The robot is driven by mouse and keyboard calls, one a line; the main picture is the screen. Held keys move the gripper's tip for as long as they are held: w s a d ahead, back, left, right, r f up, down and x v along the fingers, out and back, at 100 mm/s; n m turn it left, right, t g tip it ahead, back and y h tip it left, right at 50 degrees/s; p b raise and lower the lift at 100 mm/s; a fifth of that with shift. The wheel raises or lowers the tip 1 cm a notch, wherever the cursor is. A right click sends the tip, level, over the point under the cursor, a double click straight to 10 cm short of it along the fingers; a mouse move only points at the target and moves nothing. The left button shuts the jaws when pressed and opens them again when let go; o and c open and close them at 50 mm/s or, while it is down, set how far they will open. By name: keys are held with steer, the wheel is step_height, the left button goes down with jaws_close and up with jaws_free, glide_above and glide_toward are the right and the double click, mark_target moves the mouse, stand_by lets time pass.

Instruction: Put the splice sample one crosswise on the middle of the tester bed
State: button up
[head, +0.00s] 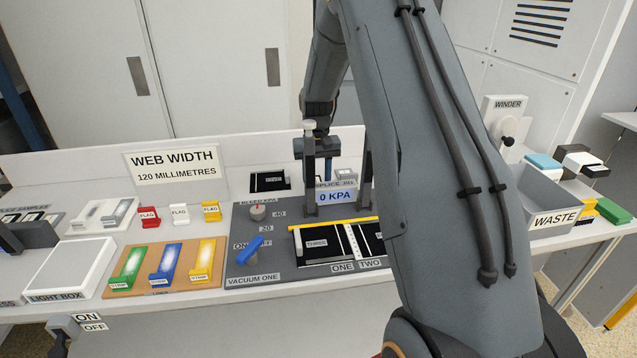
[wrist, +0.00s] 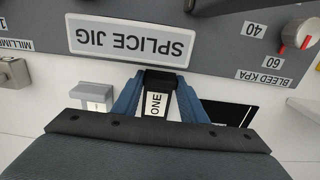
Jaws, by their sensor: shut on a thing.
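My gripper (head: 319,163) is behind the splice jig, partly hidden by the jig's frame and my arm. In the wrist view my gripper (wrist: 158,90) has its two blue fingers shut on splice sample one (wrist: 157,102), a small black piece with a white ONE label. The sample lies between the fingers, and its far part is hidden by the gripper. In the head view I cannot make the sample out. I cannot identify the tester bed for certain. A dark grey device (head: 30,236) stands at the left edge, partly cut off.
The splice jig (head: 248,212) has a yellow bar and strips. Another black labelled piece (head: 270,181) lies behind it. Coloured flags, a strip tray (head: 122,283) and a light box (head: 68,268) stand to its left. A waste bin (head: 556,201) is at the right.

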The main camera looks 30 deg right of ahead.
steer(key=shift+f, duration=0.15)
steer(key=o, duration=1.1)
steer(key=shift+c, duration=0.2)
